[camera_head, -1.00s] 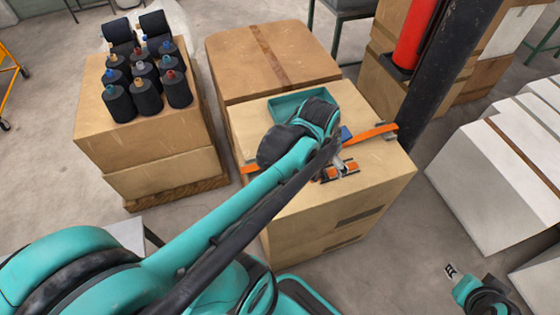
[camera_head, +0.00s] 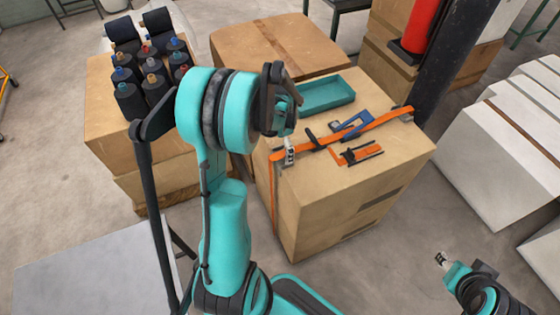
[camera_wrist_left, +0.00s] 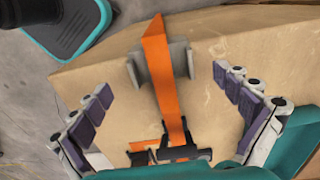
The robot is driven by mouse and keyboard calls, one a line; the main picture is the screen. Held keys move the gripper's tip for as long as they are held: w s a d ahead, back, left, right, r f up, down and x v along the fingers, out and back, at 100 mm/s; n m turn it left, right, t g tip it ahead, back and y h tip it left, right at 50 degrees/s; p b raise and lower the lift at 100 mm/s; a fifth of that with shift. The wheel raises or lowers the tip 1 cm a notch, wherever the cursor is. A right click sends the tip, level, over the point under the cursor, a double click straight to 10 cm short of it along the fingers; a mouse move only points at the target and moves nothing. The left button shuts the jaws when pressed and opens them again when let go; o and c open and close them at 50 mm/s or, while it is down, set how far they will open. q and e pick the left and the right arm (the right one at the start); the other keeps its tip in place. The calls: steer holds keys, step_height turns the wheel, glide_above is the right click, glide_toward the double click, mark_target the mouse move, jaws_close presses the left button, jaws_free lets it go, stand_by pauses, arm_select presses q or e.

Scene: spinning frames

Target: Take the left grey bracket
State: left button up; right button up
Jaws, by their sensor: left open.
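My left gripper (camera_head: 289,154) is above the box's left edge. In the left wrist view its fingers (camera_wrist_left: 162,88) are wide open and empty, one on each side of the strap, with the bracket ahead between their lines and apart from both. My right gripper (camera_head: 441,258) is low at the right, away from the box; its finger opening is too small to tell.
On the strapped box (camera_head: 330,205) lie a teal tray (camera_head: 325,93), a blue tool (camera_head: 356,125) and an orange-black tool (camera_head: 360,154). Another box (camera_head: 270,45) stands behind. Dark spools (camera_head: 130,100) top a stack at left. A dark post (camera_head: 440,75) rises behind the right edge.

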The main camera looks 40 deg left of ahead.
mark_target(280, 159)
arm_select(q)
step_height(280, 159, down, 4)
steer(key=shift+a+f+b, duration=0.1)
steer(key=shift+f+b, duration=0.1)
steer(key=shift+b, duration=0.65)
steer(key=shift+r, duration=0.15)
steer(key=shift+c, duration=0.6)
steer(key=c, duration=1.1)
